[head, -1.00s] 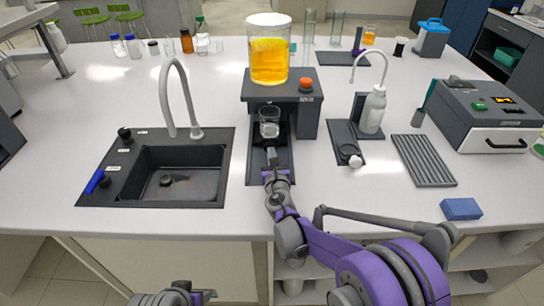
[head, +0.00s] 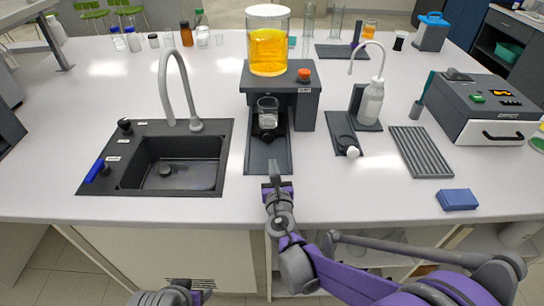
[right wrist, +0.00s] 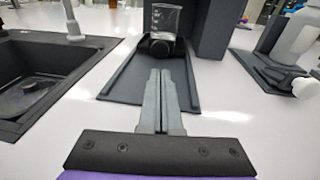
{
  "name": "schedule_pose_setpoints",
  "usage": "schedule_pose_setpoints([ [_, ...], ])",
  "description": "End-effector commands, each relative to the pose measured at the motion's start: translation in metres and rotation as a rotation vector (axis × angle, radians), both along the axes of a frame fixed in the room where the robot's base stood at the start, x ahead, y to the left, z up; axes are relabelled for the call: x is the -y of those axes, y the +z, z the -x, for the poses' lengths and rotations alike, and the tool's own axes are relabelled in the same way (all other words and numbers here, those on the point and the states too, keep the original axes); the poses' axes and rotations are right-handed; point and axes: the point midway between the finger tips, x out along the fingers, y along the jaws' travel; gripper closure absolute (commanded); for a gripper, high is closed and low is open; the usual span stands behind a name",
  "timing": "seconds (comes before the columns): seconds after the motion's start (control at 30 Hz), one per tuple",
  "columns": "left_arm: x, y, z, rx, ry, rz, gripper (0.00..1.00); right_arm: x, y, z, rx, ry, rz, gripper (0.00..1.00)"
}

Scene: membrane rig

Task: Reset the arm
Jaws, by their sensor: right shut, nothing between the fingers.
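My right gripper (head: 274,172) is shut and empty, just in front of the membrane rig's dark base tray (head: 258,153). In the right wrist view its two fingers (right wrist: 160,85) lie together and point at the tray. A small clear beaker (head: 267,106) stands upright under the rig's head, apart from the fingers; it also shows in the right wrist view (right wrist: 165,20). My left arm shows only in part at the bottom edge of the head view; its fingertips cannot be made out.
A black sink (head: 180,165) with a grey tap is at left. The rig (head: 307,110) carries a tank of orange liquid (head: 268,50). A wash bottle (head: 371,103), a ribbed grey rack (head: 421,155), a blue block (head: 457,199) and a grey machine (head: 480,110) are at right. The front counter is clear.

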Motion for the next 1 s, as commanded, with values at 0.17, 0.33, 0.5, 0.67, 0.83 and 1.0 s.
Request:
schedule_pose_setpoints([
  [0.17,0.000,-0.002,0.001,-0.001,0.000,0.000,0.40,0.002,0.002,0.022,0.000,0.000,0.000,1.00],
  [0.33,0.000,-0.002,0.001,-0.001,0.000,0.000,0.40,0.003,0.003,0.028,0.000,-0.001,0.000,1.00],
  [0.5,0.000,-0.001,0.000,0.000,0.000,0.000,0.40,0.013,0.008,0.030,-0.012,-0.031,-0.058,1.00],
  [0.67,0.000,0.008,-0.001,0.003,0.000,0.000,0.40,0.074,0.027,0.047,-0.079,-0.231,-0.432,1.00],
  [0.83,0.000,0.022,-0.004,0.009,0.000,0.000,0.40,0.159,0.031,0.102,-0.149,-0.605,-1.084,1.00],
  [1.0,0.000,0.035,-0.008,0.015,0.000,0.000,0.40,0.202,0.011,0.181,-0.166,-1.023,-1.725,1.00],
])
